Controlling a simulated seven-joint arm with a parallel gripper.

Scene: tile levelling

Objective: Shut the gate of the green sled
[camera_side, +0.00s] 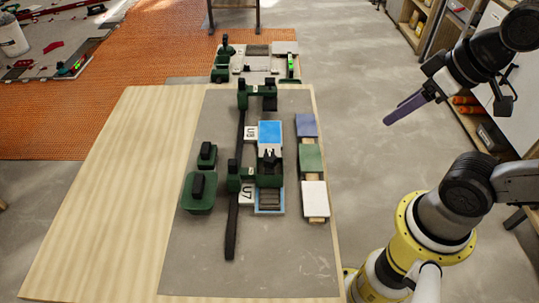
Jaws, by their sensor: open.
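A green frame (267,181) with black parts straddles the blue strip beside a long dark rail (231,232), near the label U7. It looks like the green sled, but a second green frame (257,89) with black blocks sits at the rail's far end. The gate is too small to make out, so I cannot tell whether it is open or shut. My gripper (388,121), with purple fingers, is open and empty. It hangs in the air right of the table, well apart from both frames.
Two green blocks with black handles (197,190) stand left of the rail. A blue tile (307,125), green tile (311,158) and white tile (314,198) lie in a column at right. The front of the grey mat (260,265) is clear.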

